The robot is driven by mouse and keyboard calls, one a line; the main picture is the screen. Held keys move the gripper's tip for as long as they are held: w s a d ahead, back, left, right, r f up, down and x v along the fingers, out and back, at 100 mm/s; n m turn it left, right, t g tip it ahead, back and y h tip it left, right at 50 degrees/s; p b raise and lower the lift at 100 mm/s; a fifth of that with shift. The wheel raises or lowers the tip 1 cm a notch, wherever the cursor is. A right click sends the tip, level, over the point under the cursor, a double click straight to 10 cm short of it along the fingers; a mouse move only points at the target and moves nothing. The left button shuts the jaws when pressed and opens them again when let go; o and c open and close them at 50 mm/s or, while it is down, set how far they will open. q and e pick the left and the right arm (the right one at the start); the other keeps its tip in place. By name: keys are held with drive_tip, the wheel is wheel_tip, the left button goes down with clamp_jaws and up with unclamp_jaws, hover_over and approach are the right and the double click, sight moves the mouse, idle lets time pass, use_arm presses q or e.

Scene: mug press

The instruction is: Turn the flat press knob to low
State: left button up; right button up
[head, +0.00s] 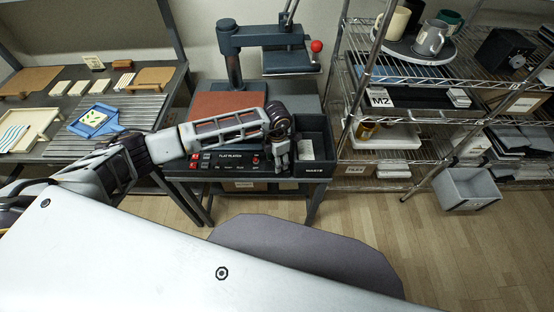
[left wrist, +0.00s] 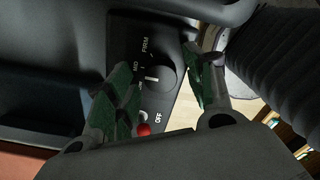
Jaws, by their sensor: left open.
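The flat press control panel (head: 228,160), black with the heading FLAT PLATEN, sits at the front of the press (head: 226,106). In the left wrist view, the round dark press knob (left wrist: 167,74) carries a short white pointer mark. FIRM, part of MED and OFF are printed around it; a low label is not readable, perhaps hidden by a finger. My left gripper (left wrist: 160,88) is open, with one green-padded finger on each side of the knob. I cannot tell whether they touch it. In the head view my left gripper (head: 279,163) hangs over the panel's right end and hides the knob.
A red indicator or button (left wrist: 143,130) is close to the knob. A dark tray labelled MUGS (head: 315,169) adjoins the panel on the right. The press's upper plate (head: 287,62) with a red-balled lever is behind. A wire shelf (head: 400,130) stands right, a side table (head: 60,150) left.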

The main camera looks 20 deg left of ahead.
use_arm(q)
drive_tip(key=c, duration=1)
drive_tip(key=shift+n, duration=0.4)
drive_tip(key=n, duration=0.4)
drive_tip(key=shift+a+n, duration=0.1)
drive_tip(key=shift+n, duration=0.2)
drive_tip(key=shift+w+n, duration=0.1)
drive_tip(key=shift+n, duration=2.1)
drive_tip(key=o, duration=1)
